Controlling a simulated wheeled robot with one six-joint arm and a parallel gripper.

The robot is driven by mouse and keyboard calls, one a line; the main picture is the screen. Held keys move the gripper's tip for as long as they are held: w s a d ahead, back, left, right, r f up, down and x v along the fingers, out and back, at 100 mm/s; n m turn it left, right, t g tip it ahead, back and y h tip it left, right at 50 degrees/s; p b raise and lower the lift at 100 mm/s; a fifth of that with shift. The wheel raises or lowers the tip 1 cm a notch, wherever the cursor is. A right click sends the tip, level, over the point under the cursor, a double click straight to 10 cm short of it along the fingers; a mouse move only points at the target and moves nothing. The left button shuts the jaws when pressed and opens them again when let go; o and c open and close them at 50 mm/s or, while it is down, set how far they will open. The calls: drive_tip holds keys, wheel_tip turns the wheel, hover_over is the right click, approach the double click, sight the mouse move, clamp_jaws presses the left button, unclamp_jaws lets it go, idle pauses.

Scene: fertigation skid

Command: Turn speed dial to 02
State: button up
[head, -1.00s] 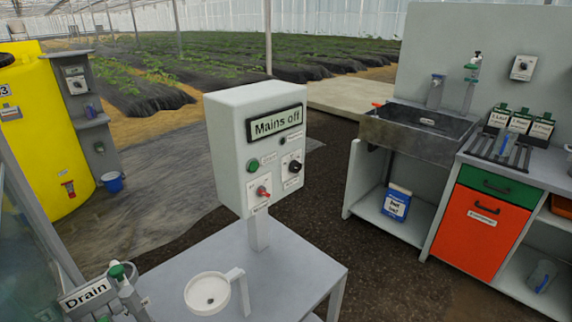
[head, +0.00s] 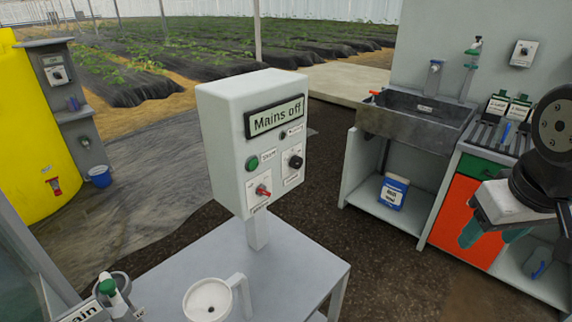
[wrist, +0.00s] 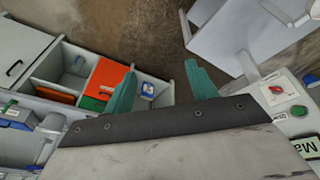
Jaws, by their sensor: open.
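The white control box (head: 228,150) stands on a post above the grey table in the head view. Its display (head: 275,118) reads "Mains off". The black speed dial (head: 295,162) is on the right of its front face; I cannot read its setting. Left of it are a green button (head: 252,163) and a red switch (head: 263,190). My gripper (head: 492,236) is at the right, open and empty, well apart from the box. In the wrist view its two teal fingers (wrist: 160,85) are spread, and the box's green button (wrist: 311,81) and red switch (wrist: 276,89) show at the right edge; the dial is not clearly seen there.
The grey table (head: 180,262) holds a white funnel-like cup (head: 208,300). A sink (head: 415,118) and a bench with an orange door (head: 462,215) stand at the right, behind my gripper. A yellow tank (head: 30,140) is at the left. Open floor lies between box and sink.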

drive_tip(key=w+a+f+n+t, duration=0.2)
drive_tip(key=w+n+t, duration=0.2)
drive_tip(key=w, duration=1.3)
drive_tip(key=n+t+y, duration=0.5)
drive_tip(key=n+y, duration=0.9)
approach(299, 164)
drive_tip(key=x, duration=0.9)
drive_tip(key=shift+w, duration=0.2)
drive_tip(key=c, duration=1)
